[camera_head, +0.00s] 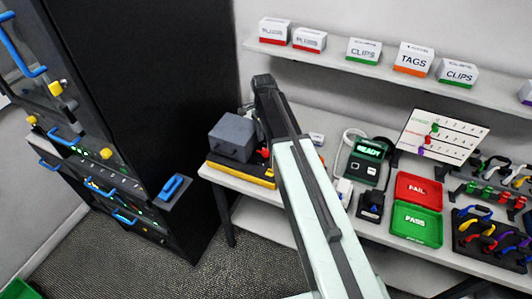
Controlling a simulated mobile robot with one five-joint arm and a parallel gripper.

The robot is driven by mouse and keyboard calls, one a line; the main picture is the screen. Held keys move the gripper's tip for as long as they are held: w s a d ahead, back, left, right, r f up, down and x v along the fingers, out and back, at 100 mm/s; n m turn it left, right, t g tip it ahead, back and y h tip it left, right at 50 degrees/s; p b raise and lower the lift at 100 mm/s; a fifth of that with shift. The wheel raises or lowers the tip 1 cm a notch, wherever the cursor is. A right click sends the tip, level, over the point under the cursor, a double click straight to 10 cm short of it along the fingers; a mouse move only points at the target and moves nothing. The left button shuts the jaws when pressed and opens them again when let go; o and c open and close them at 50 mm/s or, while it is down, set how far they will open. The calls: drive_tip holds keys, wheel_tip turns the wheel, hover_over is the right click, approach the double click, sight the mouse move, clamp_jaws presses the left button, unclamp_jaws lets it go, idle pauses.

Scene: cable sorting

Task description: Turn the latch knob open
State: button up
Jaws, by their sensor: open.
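Several yellow knobs show on the black cabinet at the left: an upper one (54,88), one at the left edge (32,120) and a lower one (106,153). I cannot tell which is the latch knob or how far it is turned. My gripper (246,112) is at the far end of my arm, near the grey box on the bench, well to the right of these knobs. It is open; its fingertips are small and partly hidden by my arm.
Blue handles (172,186) stick out from the cabinet. A grey box (232,136) sits on a black and yellow base on the bench. A red FAIL tray (419,188), green PASS tray (416,223) and cable racks are at the right.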

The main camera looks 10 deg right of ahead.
sight(266, 149)
wheel_tip(266, 149, down, 5)
drive_tip(key=b, duration=0.3)
drive_tip(key=shift+s, duration=0.1)
drive_tip(key=shift+r, duration=0.15)
drive_tip(key=shift+d, duration=0.1)
clamp_jaws()
